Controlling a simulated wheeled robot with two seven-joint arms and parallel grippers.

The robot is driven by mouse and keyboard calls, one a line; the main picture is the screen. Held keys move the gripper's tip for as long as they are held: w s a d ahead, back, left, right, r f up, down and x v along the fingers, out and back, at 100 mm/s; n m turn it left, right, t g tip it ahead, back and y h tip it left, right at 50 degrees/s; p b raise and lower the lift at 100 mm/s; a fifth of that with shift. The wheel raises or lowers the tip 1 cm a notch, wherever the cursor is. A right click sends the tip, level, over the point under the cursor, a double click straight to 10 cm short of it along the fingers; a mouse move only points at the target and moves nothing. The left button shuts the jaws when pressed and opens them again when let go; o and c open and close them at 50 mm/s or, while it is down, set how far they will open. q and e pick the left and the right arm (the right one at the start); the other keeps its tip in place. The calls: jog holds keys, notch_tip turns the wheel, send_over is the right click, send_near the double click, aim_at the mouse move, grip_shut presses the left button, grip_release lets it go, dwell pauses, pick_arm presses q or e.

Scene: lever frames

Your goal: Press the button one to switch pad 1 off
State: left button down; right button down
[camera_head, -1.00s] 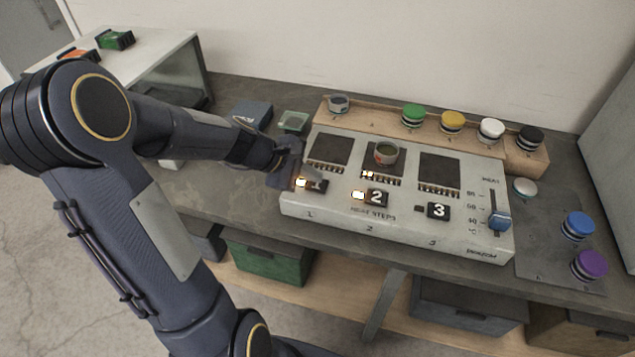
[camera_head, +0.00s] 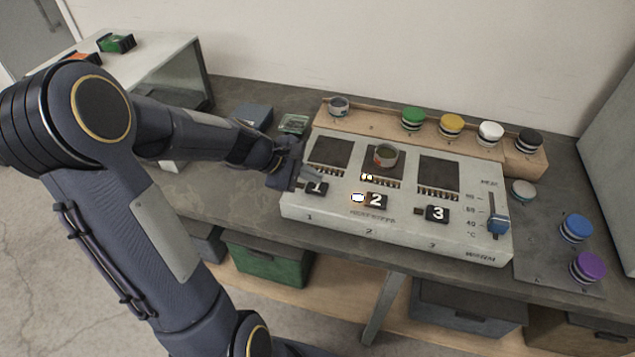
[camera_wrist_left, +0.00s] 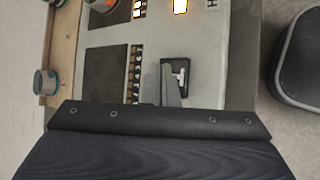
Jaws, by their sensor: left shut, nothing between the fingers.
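The heating panel (camera_head: 400,232) stands on the workbench with three dark pads and three numbered buttons. Button 1 (camera_head: 316,188) is black with a white numeral, and no lit lamp shows beside it. It also shows in the left wrist view (camera_wrist_left: 181,76). Pad 1 (camera_head: 330,150) is bare and its row of small lamps looks unlit. My left gripper (camera_head: 306,175) is shut and empty, its tips at or just above button 1; contact cannot be told. My right gripper is not in view.
Button 2 (camera_head: 376,201) has a lit lamp beside it, and a small cup (camera_head: 385,156) stands on pad 2. Button 3 (camera_head: 437,214) and a blue slider (camera_head: 498,222) are to the right. Colour-lidded jars line a wooden rack (camera_head: 372,122) behind.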

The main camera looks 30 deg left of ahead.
aim_at(312, 188)
pick_arm(q)
jog(key=shift+r, duration=0.15)
notch_tip(312, 188, up, 6)
jog(key=p, duration=0.5)
dwell(0.4)
jog(key=s+d+r+m+g, duration=0.1)
jog(key=s+d+r+m, duration=0.5)
jog(key=s+m, duration=0.25)
jog(key=s+d+m+y, duration=0.2)
jog(key=s+m, duration=0.6)
jog(key=s, duration=0.4)
jog(key=shift+s+f+m, duration=0.35)
jog(key=shift+s+f, duration=0.05)
jog(key=shift+f, duration=0.05)
jog(key=shift+d, duration=0.1)
